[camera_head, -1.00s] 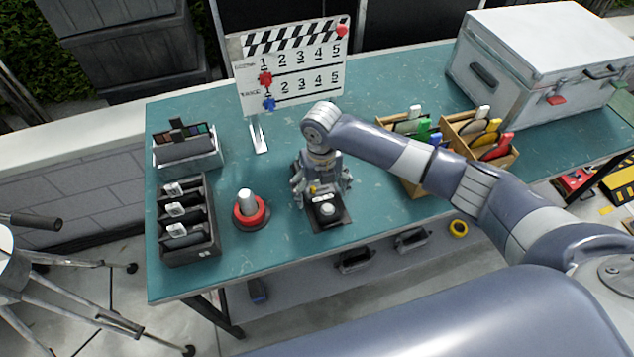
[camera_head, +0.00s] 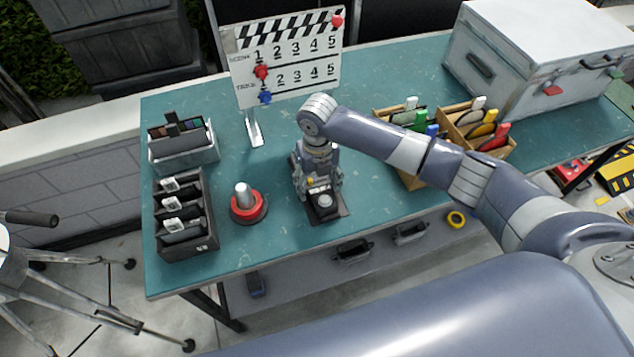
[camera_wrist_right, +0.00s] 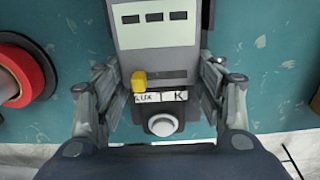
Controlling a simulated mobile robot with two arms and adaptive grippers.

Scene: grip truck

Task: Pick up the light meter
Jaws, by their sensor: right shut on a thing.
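The light meter (camera_head: 324,201) is a small grey device with a white round dome and a dark lower end, on the green table at its front middle. In the right wrist view the light meter (camera_wrist_right: 158,55) shows its grey body, a yellow knob, a LUX label and the dome. My right gripper (camera_head: 318,183) comes down over it from above and is shut on its sides. My left gripper is out of view.
A red-ringed round stand (camera_head: 249,211) is just left of the meter. A black slotted rack (camera_head: 187,247) and a grey palette box (camera_head: 184,157) are farther left. A clapperboard (camera_head: 288,60) stands behind; wooden boxes (camera_head: 410,180) and a white case (camera_head: 545,45) are right.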

